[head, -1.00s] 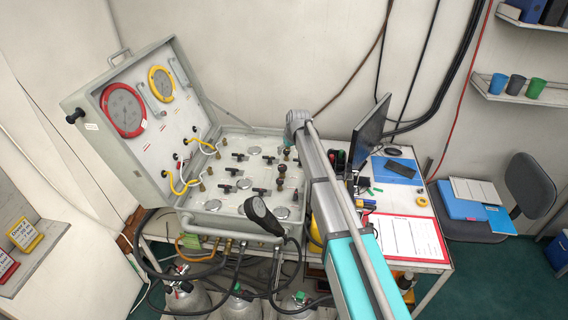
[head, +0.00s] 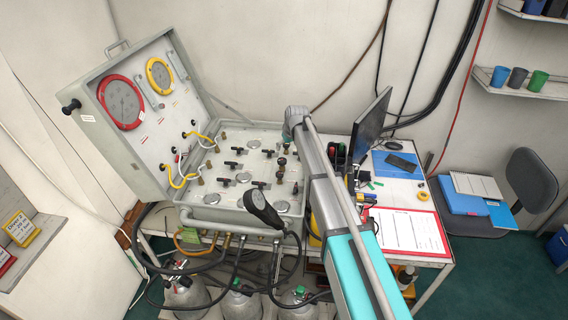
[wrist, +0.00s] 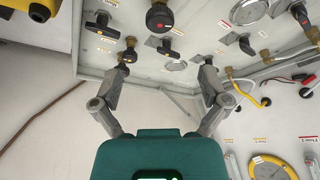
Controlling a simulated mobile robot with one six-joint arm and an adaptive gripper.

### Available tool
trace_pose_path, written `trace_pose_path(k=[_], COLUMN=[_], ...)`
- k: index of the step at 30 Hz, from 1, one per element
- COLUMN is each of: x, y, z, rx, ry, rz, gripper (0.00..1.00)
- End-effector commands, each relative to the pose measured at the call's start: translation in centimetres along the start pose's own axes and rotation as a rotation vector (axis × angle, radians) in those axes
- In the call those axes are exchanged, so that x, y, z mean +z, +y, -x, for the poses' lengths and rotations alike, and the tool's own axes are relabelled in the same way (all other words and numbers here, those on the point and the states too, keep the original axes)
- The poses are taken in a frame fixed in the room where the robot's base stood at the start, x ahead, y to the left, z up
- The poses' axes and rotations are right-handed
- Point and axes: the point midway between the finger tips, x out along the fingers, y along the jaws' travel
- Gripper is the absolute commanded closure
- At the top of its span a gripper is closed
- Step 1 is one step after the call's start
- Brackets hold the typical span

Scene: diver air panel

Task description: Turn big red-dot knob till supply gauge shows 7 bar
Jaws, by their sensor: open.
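The open grey air panel case (head: 205,219) stands on the bench with several black knobs and levers on its deck. In the wrist view a big black knob (wrist: 160,17) with a small orange-red dot is at top centre. A smaller dark knob (wrist: 130,50) is below it to the left, near the left fingertip. My gripper (wrist: 164,76) is open and empty, its fingers spread below the big knob, apart from it. A red-rimmed gauge (head: 122,103) and a yellow-rimmed gauge (head: 158,76) are in the lid; their readings are too small to tell. In the head view my gripper is hidden behind my arm.
A black handset (head: 262,210) hangs at the case's front edge. A monitor (head: 371,124) stands right of my arm. Yellow hoses (head: 183,181) run from lid to deck.

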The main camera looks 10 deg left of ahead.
Motion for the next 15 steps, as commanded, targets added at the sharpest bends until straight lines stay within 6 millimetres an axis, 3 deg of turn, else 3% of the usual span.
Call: trace_pose_path(k=[15], x=[0.1], y=[0.0], z=[-4.8], rx=[0.000], ry=[0.000], rz=[0.000], gripper=[0.05])
